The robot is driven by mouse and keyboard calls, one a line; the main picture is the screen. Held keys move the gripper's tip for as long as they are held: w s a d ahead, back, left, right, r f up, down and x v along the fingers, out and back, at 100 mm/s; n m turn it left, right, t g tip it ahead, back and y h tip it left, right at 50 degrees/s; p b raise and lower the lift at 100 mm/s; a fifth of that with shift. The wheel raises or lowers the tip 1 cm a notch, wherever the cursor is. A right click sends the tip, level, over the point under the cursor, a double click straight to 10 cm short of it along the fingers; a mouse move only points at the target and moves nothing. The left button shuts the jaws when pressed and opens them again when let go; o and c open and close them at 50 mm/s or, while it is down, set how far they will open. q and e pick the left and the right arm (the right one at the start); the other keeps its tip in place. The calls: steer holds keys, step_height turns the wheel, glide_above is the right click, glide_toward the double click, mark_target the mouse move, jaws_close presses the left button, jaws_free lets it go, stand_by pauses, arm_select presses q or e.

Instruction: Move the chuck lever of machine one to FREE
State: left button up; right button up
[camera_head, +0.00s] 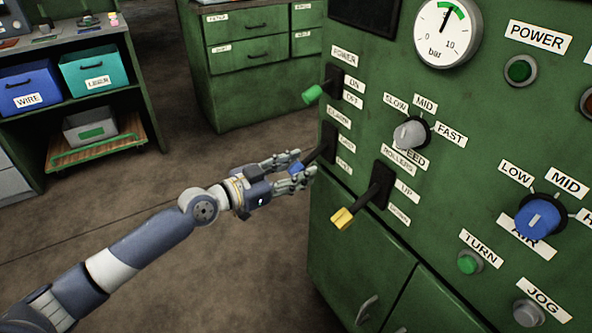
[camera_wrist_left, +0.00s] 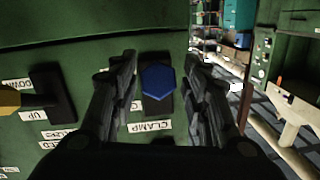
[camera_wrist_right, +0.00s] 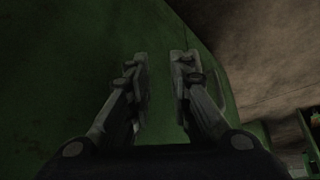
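The lever with the blue handle (camera_head: 296,168) juts out of a black slot plate (camera_head: 330,142) on the green machine's front. In the left wrist view its blue hexagonal end (camera_wrist_left: 158,82) shows between the fingers, above a label reading CLAMP (camera_wrist_left: 151,126). My left gripper (camera_head: 288,162) is open around the handle, with a finger on each side and gaps visible in the wrist view. The small position labels are too blurred or covered to read surely. My right gripper (camera_wrist_right: 162,88) is open and empty, before a dark green surface; it is outside the head view.
Close by on the panel are the green-handled POWER lever (camera_head: 313,95) above and the yellow-handled lever (camera_head: 342,217) to the lower right. A grey speed knob (camera_head: 409,134), blue knob (camera_head: 538,218) and gauge (camera_head: 447,31) are further right. The floor left of the machine is clear.

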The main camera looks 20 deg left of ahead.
arm_select(q)
steer(key=shift+s+f, duration=0.1)
steer(key=shift+f, duration=0.05)
steer(key=shift+s+a, duration=0.15)
steer(key=v, duration=1.1)
steer(key=shift+s, duration=0.2)
steer(key=shift+a, duration=0.1)
stand_by(0.5)
